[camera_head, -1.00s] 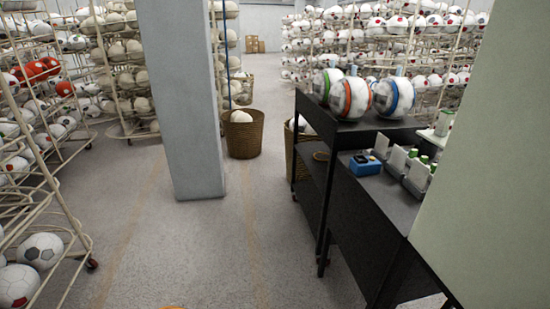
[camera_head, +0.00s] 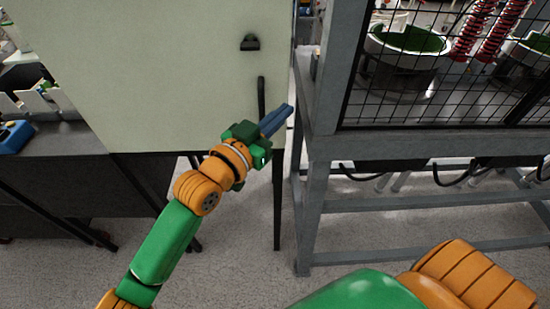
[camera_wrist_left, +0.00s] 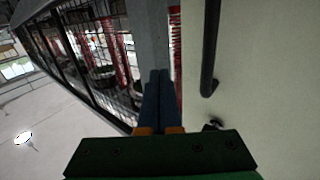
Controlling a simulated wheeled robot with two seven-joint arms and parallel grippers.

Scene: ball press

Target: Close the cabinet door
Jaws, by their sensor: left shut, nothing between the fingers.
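The pale green cabinet door (camera_head: 170,70) fills the upper left of the head view. It has a black vertical bar handle (camera_head: 262,97) near its right edge and a small black fitting (camera_head: 250,42) above. My left gripper (camera_head: 289,110) is shut and empty, its blue fingers at the door's right edge, just right of the handle's lower part. Contact cannot be told. In the left wrist view the shut fingers (camera_wrist_left: 160,80) point along the grey post, with the pale door (camera_wrist_left: 260,80) and handle (camera_wrist_left: 210,50) to the right. My right gripper is out of view.
A grey-framed mesh cage (camera_head: 450,80) with red springs stands close right of the door, its post (camera_head: 325,80) near my left fingers. A dark bench (camera_head: 60,140) with a blue device (camera_head: 14,136) is at left. Floor (camera_head: 240,260) shows below.

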